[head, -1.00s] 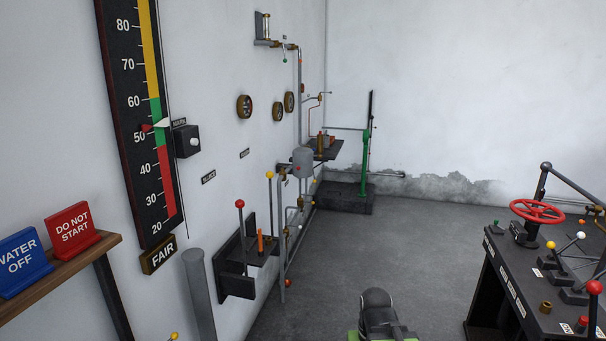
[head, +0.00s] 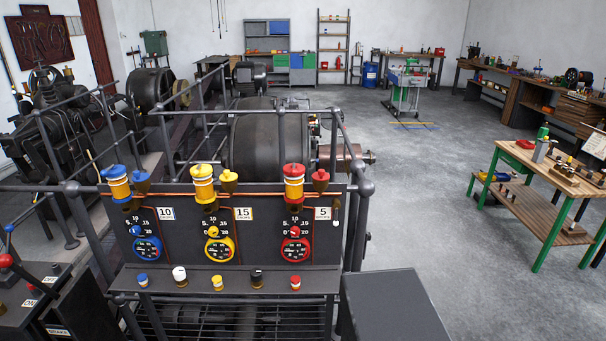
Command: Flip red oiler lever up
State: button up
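The red oiler (head: 294,186) stands at the right end of a dark panel (head: 262,222) in the head view. Below are a label reading 5 and a red-ringed dial (head: 295,250). A small pale stick (head: 336,212) hangs at the panel's right edge; I cannot tell whether it is the oiler's lever or how the lever is set. My gripper is not in view.
A yellow oiler (head: 204,186) and a blue oiler (head: 118,185) share the panel. Small knobs line the shelf (head: 225,281) below. Grey railings (head: 355,230) stand around it. A grey flat-topped box (head: 395,300) is at front right. Open floor (head: 425,190) lies right, before a green workbench (head: 500,160).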

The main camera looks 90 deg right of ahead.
aim_at(294, 172)
jog(key=z, duration=5.1)
jog(key=i, duration=0.1)
jog(key=u, duration=2.5)
jog(key=k, duration=0.5)
jog(key=z, duration=0.5)
jog(key=i, duration=0.35)
jog(key=z, duration=0.1)
jog(key=k, duration=0.8)
jog(key=u, duration=0.2)
jog(key=i, duration=0.95)
jog(key=z, duration=0.1)
